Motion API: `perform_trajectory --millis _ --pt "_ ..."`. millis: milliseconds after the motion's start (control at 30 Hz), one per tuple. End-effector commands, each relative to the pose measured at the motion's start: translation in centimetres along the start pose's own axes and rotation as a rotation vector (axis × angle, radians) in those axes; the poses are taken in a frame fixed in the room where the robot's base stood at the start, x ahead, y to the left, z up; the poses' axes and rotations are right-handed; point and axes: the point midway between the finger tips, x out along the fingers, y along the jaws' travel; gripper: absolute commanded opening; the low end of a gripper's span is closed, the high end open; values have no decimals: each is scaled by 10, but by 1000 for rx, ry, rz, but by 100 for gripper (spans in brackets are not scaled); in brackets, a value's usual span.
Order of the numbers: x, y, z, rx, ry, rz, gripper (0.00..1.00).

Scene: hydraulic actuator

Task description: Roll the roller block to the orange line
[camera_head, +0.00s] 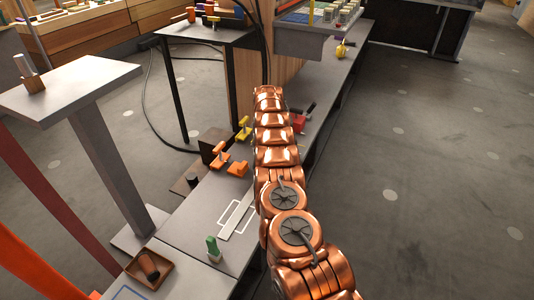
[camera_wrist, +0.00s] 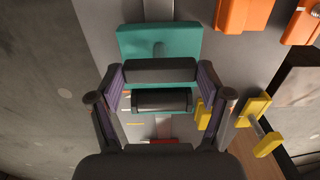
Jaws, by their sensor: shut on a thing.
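In the wrist view a teal block (camera_wrist: 160,37) lies below my gripper (camera_wrist: 160,76), on the grey surface. A dark grey bar (camera_wrist: 160,70) spans between the purple-lined fingers, which close on its two ends. A black roller (camera_wrist: 161,100) lies just below this bar in the picture, with teal edges around it. These parts look like the roller block, though the fingers partly cover how they join. In the head view my copper arm hides the gripper and the block.
A yellow handle piece (camera_wrist: 260,128) stands at right in the wrist view, near orange pieces (camera_wrist: 243,14) at the top. In the head view, orange pieces (camera_head: 237,168), a red block (camera_head: 299,122) and a green piece (camera_head: 213,247) stand on the low bench (camera_head: 190,225).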

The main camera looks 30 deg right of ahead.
Motion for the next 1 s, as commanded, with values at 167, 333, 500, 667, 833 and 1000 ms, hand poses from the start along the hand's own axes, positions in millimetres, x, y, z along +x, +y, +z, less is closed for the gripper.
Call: perform_trajectory --millis 167,333,500,667,833,1000 --pt "0 1 0 1 -1 3 15" --pt "0 1 0 1 -1 3 91" --pt "0 1 0 2 -1 2 100" --pt "0 2 -1 2 -1 2 100" --pt "-4 2 -1 3 0 1 100" --pt "-25 1 -2 2 3 -1 100"
